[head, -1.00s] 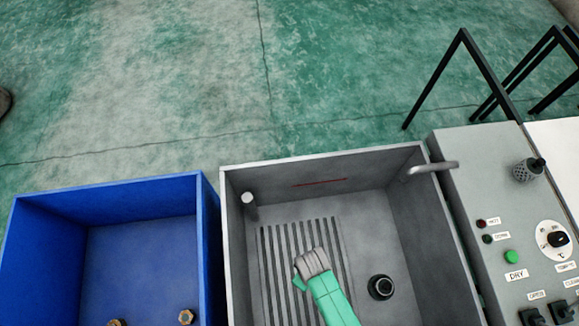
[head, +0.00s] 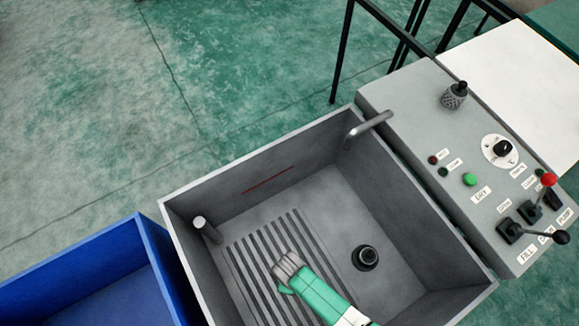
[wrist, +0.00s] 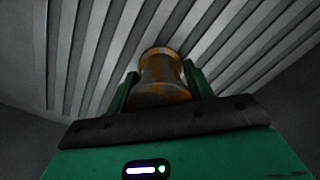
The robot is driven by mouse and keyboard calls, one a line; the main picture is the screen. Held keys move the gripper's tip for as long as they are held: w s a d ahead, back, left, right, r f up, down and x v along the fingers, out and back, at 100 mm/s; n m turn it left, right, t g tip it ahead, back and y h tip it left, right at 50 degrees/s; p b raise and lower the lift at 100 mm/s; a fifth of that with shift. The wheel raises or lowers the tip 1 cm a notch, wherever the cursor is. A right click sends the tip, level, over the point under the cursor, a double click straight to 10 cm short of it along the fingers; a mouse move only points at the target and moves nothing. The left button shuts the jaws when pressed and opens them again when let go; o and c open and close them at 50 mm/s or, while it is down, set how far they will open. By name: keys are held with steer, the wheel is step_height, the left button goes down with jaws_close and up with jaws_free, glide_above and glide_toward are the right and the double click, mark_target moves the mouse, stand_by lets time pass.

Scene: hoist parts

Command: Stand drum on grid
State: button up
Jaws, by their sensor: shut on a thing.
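The drum (wrist: 162,75) is a small, rust-stained metal spool with a flange at its end. In the wrist view it sits between the two green fingers of my gripper (wrist: 160,84), which is shut on it. The grid (head: 270,250), a slatted panel in the floor of the grey tank, lies behind the drum in the wrist view. The drum cannot be clearly made out there. I cannot tell whether the drum touches the slats.
The grey tank (head: 300,150) has high walls, a short post (head: 206,228) at its left corner, a spout (head: 370,126) and a black drain fitting (head: 366,257). A blue bin (head: 85,255) stands left. A control panel (head: 478,175) with levers stands right.

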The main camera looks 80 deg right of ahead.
steer(key=shift+r, duration=0.1)
steer(key=o, duration=1.4)
steer(key=shift+o, duration=0.2)
step_height(320, 180, up, 12)
steer(key=p, duration=0.6)
